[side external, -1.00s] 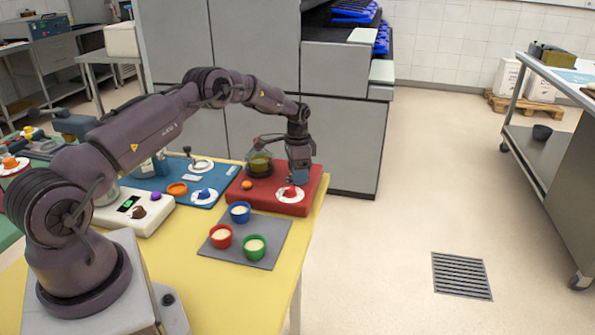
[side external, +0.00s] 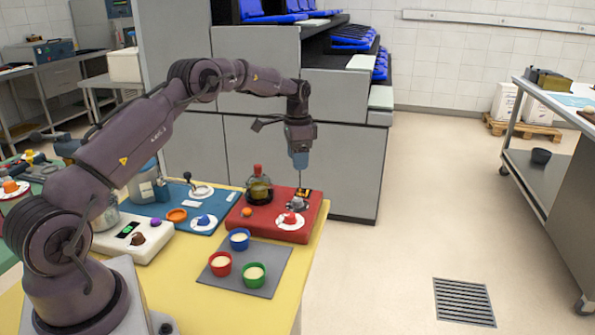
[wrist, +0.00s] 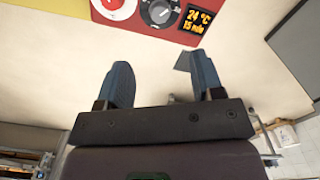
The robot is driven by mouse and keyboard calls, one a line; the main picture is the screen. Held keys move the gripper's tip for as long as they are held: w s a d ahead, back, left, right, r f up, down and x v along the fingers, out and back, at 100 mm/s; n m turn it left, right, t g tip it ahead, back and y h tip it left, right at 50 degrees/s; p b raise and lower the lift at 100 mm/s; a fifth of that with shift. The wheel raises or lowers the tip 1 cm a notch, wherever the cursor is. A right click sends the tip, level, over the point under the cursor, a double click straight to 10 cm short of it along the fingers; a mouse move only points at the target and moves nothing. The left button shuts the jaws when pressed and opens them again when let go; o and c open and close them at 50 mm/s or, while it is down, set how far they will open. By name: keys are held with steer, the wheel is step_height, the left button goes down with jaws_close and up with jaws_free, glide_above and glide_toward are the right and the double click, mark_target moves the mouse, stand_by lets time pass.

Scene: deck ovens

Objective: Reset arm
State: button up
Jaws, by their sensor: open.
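My gripper (side external: 300,160) is open and empty in the air above the back right of the red panel (side external: 262,215). In the wrist view its two blue fingers (wrist: 163,78) stand wide apart with nothing between them. The red panel's edge shows at the top of that view, with a dark knob (wrist: 159,12), a red button on a white disc (wrist: 113,6) and a display reading 24 °C and 15 min (wrist: 198,19). The gripper is apart from all of them.
The large grey oven (side external: 350,165) stands close behind. Open floor lies to the right.

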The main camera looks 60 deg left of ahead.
steer(key=shift+r, duration=0.25)
stand_by(0.3)
steer(key=s+d+r+n+t, duration=0.1)
steer(key=s+d+r+t, duration=0.1)
steer(key=s+d+r, duration=0.4)
steer(key=s+d+r+n+t, duration=0.1)
steer(key=s+d+r, duration=0.5)
steer(key=s+d, duration=0.5)
steer(key=s+d+r+n+t, duration=0.1)
steer(key=s+d+r, duration=0.4)
steer(key=s, duration=0.8)
steer(key=shift+s+d+r+n+t, duration=0.35)
steer(key=shift+d+t, duration=0.45)
steer(key=shift+d, duration=1)
